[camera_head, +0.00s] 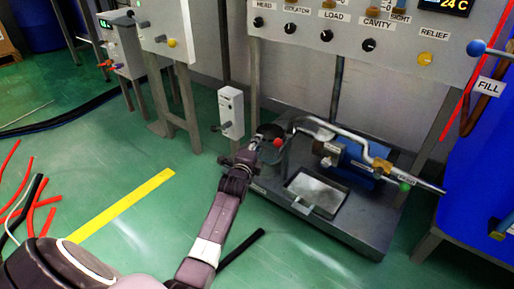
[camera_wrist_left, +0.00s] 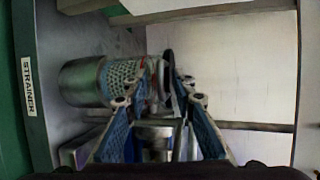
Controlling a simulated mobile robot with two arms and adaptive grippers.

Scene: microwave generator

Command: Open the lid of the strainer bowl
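The strainer bowl (camera_wrist_left: 85,82) is a grey metal cylinder with a perforated strainer (camera_wrist_left: 122,76) showing at its opening, left of centre in the left wrist view. In the head view the bowl (camera_head: 270,157) stands at the left end of the skid. A dark, thin plate that looks like the lid (camera_wrist_left: 169,68) stands edge-on beside the opening, near my fingertips. My left gripper (camera_head: 256,143) is at the bowl. In the wrist view its blue-padded fingers (camera_wrist_left: 162,92) are apart, with a gap between them. I cannot tell whether they touch the lid. My right gripper is not in view.
A red ball (camera_head: 278,142) is close to the gripper. A blue pump (camera_head: 352,165), a bent pipe (camera_head: 345,132) and a flat tray (camera_head: 315,192) share the skid (camera_head: 345,232). A white switch box (camera_head: 231,111) stands behind. Green floor (camera_head: 150,225) is open at left.

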